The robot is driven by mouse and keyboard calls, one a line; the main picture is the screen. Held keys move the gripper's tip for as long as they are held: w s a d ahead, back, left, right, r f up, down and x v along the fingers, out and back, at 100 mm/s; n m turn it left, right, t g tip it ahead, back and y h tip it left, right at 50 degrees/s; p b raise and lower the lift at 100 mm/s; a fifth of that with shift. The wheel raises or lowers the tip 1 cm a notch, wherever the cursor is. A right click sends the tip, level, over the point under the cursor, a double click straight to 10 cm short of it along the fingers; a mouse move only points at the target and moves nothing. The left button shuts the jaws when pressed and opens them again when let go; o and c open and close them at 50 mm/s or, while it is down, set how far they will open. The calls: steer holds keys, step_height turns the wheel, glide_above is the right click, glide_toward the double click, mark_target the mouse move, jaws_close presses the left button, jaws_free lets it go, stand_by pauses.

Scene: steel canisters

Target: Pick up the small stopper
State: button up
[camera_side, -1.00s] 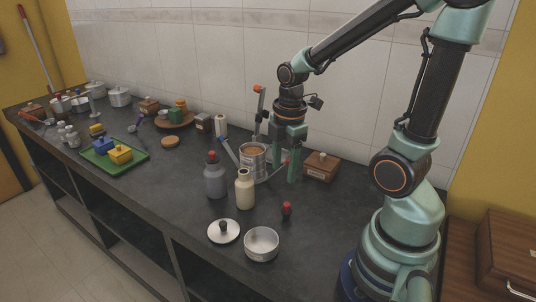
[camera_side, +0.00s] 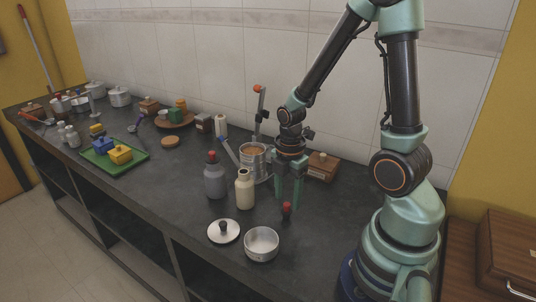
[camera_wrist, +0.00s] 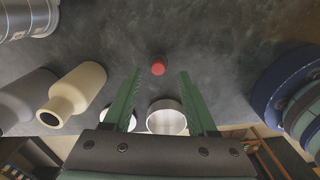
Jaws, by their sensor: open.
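The small stopper (camera_side: 287,209) is red with a darker lower part in the side view and stands on the dark counter, to the right of the cream bottle (camera_side: 244,190). In the wrist view the stopper (camera_wrist: 158,67) shows as a red round top, in line with the gap between my fingertips. My gripper (camera_side: 287,199) points down, its green fingers apart and empty, close above or just behind the stopper. My gripper's spread fingers also show in the wrist view (camera_wrist: 160,73). I cannot tell the exact height between fingertips and stopper.
A metal pot (camera_side: 262,243) and a white lid (camera_side: 223,231) lie toward the counter's front edge. A grey bottle (camera_side: 214,181) with a red top stands beside the cream one. A can of tools (camera_side: 253,162) and a wooden box (camera_side: 322,166) stand behind. Counter right of the stopper is clear.

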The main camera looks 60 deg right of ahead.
mark_target(287, 204)
steer(key=shift+w+d+f, duration=0.1)
steer(key=shift+d+f, duration=0.05)
steer(key=shift+f, duration=2.3)
jaws_close()
